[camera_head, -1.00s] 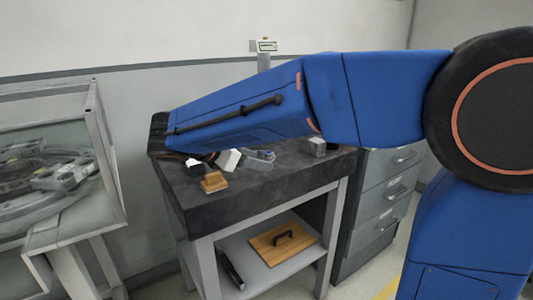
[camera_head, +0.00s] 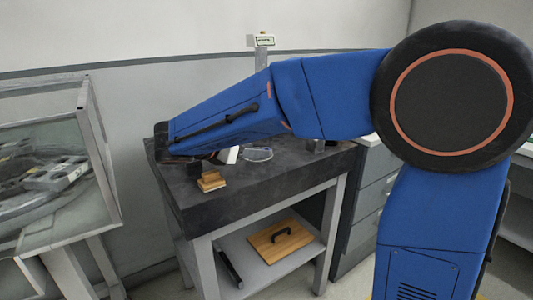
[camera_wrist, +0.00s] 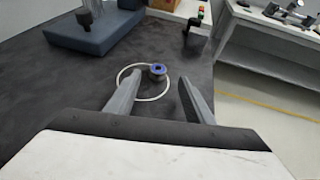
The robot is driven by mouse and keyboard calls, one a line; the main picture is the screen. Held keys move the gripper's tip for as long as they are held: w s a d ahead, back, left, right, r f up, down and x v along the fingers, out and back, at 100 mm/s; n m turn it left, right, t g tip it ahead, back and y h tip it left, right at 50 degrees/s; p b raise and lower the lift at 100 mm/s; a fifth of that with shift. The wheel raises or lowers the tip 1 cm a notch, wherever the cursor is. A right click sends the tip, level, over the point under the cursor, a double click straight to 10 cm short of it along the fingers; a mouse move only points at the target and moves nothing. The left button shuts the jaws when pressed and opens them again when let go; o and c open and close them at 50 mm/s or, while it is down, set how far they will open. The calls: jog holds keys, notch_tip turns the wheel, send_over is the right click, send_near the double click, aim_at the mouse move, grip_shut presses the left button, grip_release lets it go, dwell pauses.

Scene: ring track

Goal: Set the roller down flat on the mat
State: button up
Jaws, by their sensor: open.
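In the wrist view, a small dark cylinder with a blue top (camera_wrist: 157,72), which looks like the roller, stands upright on the dark surface. A thin white loop or ring (camera_wrist: 133,91) lies around or beside it. My gripper (camera_wrist: 156,80) is open, and its two grey fingers appear on either side of the cylinder, with gaps to both. I cannot tell how far away it is. I cannot tell for sure which surface is the mat; the dark grey top (camera_wrist: 60,105) lies under the cylinder. In the head view my arm hides most of the gripper, and I cannot make out the roller.
A blue-grey block (camera_wrist: 95,38) is at the upper left in the wrist view. In the head view, a wooden block (camera_head: 211,182) sits near the dark bench's front edge (camera_head: 255,196). A wooden board with a black handle (camera_head: 281,240) lies on the lower shelf. A glass-sided case (camera_head: 55,160) stands left.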

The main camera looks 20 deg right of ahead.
jog(key=x, duration=0.5)
jog(key=shift+w+a, duration=0.15)
jog(key=shift+r, duration=0.1)
jog(key=shift+c, duration=0.6)
grip_shut()
notch_tip(320, 180, up, 10)
